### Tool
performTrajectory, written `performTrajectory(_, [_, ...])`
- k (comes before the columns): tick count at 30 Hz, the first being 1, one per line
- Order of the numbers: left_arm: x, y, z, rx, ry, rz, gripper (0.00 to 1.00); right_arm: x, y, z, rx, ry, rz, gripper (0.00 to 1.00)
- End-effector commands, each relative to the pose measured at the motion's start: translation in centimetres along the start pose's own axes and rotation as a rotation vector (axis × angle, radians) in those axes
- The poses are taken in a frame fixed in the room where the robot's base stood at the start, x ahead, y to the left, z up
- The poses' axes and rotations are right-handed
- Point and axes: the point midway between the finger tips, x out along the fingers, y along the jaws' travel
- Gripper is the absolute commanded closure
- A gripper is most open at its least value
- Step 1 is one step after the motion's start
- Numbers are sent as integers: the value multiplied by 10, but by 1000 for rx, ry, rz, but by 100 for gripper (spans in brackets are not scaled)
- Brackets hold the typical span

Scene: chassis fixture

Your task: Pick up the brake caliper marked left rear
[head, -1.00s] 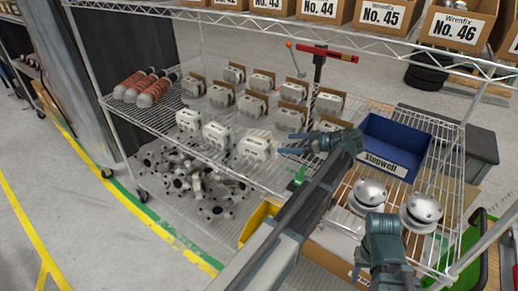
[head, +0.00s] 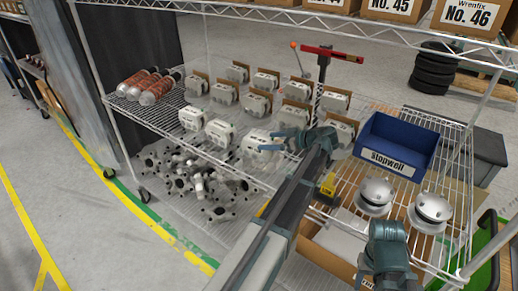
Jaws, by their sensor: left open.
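Several pale brake calipers stand in rows on the wire shelf (head: 155,112). The front row has a left one (head: 192,118), a middle one (head: 220,133) and a right one (head: 251,143). Grey calipers with brown cards stand behind, one of them (head: 256,104) in the middle. I cannot read left rear on any of them. My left gripper (head: 271,140) is open, its fingers pointing left at the right side of the front row's right caliper; I cannot tell whether they touch. My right gripper (head: 388,238) is low at the right, near the shelf's front; its fingers are unclear.
A blue Stopwell bin (head: 388,165) and two silver domed parts, one here (head: 373,196), are on the right of the shelf. Orange-and-white cylinders (head: 148,86) lie at the left. A red-topped stand (head: 322,75) rises behind my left gripper. Metal parts (head: 195,180) are heaped below.

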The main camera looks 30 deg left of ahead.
Motion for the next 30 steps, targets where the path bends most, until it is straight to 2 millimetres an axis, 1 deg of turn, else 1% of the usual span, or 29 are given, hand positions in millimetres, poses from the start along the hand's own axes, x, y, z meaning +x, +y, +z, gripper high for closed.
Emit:
performTrajectory(1, [9, -2, 1, -1, 0, -3, 0, 4, 0, 0, 0, 0, 0, 50])
performTrajectory(6, [34, -2, 0, -2, 0, -3, 0, 13, -1, -1, 0, 0, 0, 50])
performTrajectory(9, [38, -1, -1, 0, 0, 0, 0, 14, -1, -1, 0, 0, 0, 50])
performTrajectory(14, [38, -1, -2, 0, 0, 0, 0, 13, -1, -1, 0, 0, 0, 50])
performTrajectory(17, [38, -1, -2, 0, 0, 0, 16, 13, -1, -1, 0, 0, 0, 50])
performTrajectory(21, [37, -1, -2, 0, 0, 0, 41, 13, -1, -1, 0, 0, 0, 50])
performTrajectory(29, [37, -1, -2, 0, 0, 0, 88, 13, -1, -1, 0, 0, 0, 50])
performTrajectory(30, [37, -1, -2, 0, 0, 0, 95, 13, -1, -1, 0, 0, 0, 50])
